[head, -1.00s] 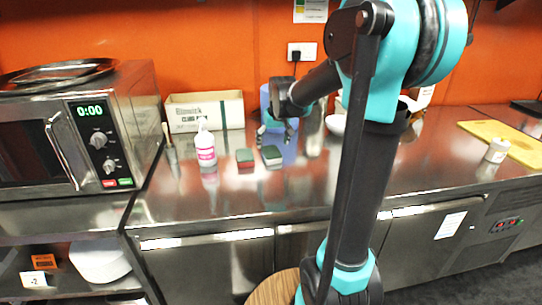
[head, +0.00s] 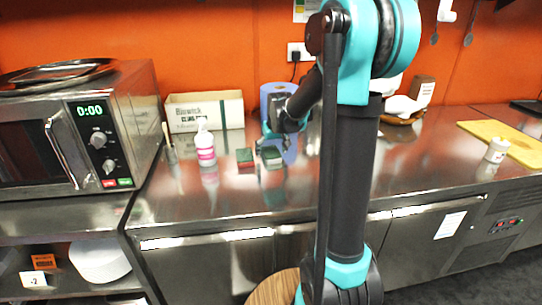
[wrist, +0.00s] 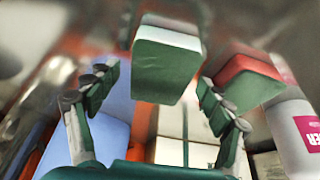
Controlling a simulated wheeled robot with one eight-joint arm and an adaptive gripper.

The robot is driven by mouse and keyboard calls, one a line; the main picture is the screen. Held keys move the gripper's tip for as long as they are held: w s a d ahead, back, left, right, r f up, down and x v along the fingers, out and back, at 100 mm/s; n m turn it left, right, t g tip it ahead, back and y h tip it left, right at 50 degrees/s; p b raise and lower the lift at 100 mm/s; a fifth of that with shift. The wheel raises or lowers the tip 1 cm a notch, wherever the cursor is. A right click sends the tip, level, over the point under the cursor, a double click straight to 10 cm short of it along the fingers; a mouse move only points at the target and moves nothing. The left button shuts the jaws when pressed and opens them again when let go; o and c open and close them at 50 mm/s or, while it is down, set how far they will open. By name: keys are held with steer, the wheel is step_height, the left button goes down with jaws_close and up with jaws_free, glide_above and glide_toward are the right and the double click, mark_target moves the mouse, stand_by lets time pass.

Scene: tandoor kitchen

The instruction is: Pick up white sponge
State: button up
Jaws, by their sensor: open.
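The white sponge (head: 272,162) lies on the steel counter, right of a red and green sponge (head: 245,158). In the wrist view the white sponge (wrist: 166,66) has a pale white layer and a dark green layer, and it shows ahead between my fingers. My gripper (head: 270,145) is open just above the white sponge in the head view. Both fingers of my gripper (wrist: 160,92) stand apart in the wrist view, with nothing held. Whether they touch the sponge I cannot tell. The red and green sponge (wrist: 246,76) is just beyond the right finger.
A white and pink bottle (head: 205,148) stands left of the sponges. An open cardboard box (head: 204,112) and a blue roll (head: 276,90) stand behind. A microwave (head: 80,130) is at the left. The counter front is clear.

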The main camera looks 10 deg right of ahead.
steer(key=shift+f, duration=0.25)
stand_by(0.3)
steer(key=c, duration=0.8)
